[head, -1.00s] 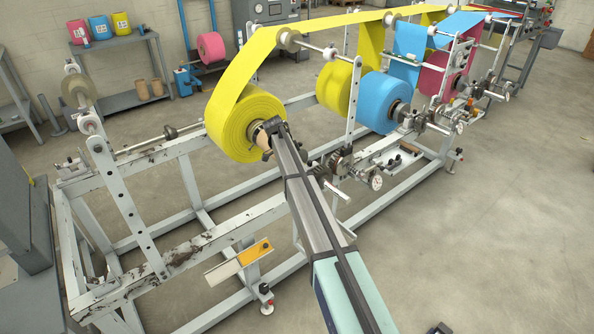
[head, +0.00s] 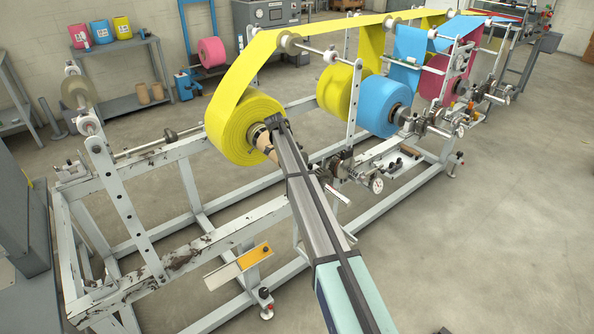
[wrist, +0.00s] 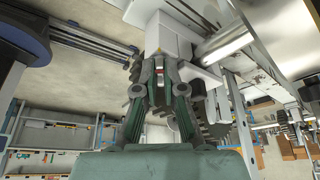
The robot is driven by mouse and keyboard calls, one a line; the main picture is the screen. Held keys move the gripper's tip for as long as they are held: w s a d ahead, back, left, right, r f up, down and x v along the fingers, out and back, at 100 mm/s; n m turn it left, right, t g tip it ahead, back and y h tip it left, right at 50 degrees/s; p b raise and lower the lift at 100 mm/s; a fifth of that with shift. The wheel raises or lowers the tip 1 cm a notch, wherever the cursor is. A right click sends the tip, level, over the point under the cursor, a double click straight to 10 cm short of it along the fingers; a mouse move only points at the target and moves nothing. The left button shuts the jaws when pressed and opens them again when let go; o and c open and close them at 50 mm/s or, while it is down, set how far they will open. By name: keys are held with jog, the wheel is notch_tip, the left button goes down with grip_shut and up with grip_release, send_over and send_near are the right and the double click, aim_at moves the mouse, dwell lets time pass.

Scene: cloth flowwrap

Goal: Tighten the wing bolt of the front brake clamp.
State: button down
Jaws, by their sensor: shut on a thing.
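In the wrist view my gripper (wrist: 159,76) has its two dark fingers closed together on a small part just under a pale block (wrist: 168,38). I take this part to be the wing bolt of the brake clamp. It is mostly hidden between the fingertips, so its wings and their angle cannot be made out. In the head view my arm reaches up to beside the core of the front yellow roll (head: 245,125). My gripper and the front clamp are hidden behind the arm there.
A light metal bar (wrist: 222,42) runs close to the right of my fingers in the wrist view. The white machine frame (head: 240,215) surrounds the work area. Another yellow roll, a blue roll (head: 382,104) and several brake units stand farther right. The floor at right is clear.

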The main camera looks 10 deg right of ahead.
jog(key=c, duration=1.6)
grip_release()
jog(key=shift+o, duration=0.2)
jog(key=v, duration=1.2)
jog(key=shift+a, duration=0.1)
